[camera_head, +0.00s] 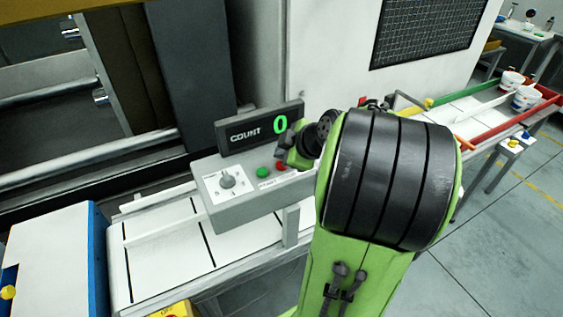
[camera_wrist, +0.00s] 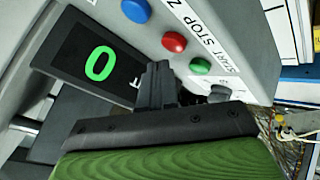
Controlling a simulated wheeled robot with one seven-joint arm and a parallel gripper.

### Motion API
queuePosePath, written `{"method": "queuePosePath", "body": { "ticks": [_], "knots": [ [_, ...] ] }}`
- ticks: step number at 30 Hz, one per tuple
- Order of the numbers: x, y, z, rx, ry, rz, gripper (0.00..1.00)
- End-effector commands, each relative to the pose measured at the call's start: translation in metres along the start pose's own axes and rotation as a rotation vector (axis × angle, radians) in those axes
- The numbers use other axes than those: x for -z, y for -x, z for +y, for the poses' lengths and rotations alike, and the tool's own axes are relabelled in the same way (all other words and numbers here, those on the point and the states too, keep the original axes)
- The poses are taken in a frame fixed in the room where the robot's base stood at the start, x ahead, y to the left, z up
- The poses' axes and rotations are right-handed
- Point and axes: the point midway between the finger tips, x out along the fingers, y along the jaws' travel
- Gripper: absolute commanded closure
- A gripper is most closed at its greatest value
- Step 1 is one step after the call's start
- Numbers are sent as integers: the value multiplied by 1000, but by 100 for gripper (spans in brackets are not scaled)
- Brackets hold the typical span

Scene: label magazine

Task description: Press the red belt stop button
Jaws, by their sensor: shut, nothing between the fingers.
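The red stop button (camera_head: 280,166) is on the sloping face of a grey control box (camera_head: 240,206), beside a green button (camera_head: 262,171). In the wrist view the red button (camera_wrist: 174,42) sits between the green button (camera_wrist: 200,66) and a blue button (camera_wrist: 136,10), next to a label reading START STOP. My gripper (camera_wrist: 158,70) is shut and empty. In the wrist view its fingertips appear just below the red button, and I see no clear contact. In the head view my arm hides the blue button and much of my gripper.
A COUNT display (camera_head: 258,130) showing 0 stands behind the buttons, close to my gripper. A white conveyor belt (camera_head: 165,250) runs below. White tubs (camera_head: 525,98) stand at the far right.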

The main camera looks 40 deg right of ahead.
Motion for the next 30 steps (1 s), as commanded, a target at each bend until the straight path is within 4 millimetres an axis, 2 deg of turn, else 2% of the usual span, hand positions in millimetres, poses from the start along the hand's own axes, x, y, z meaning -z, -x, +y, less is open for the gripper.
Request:
{"method": "queuePosePath", "body": {
  "ticks": [16, 30],
  "knots": [
    [26, 35, 26, -1, 2, 1, 100],
    [25, 35, 25, 0, 0, 0, 100]
  ]
}}
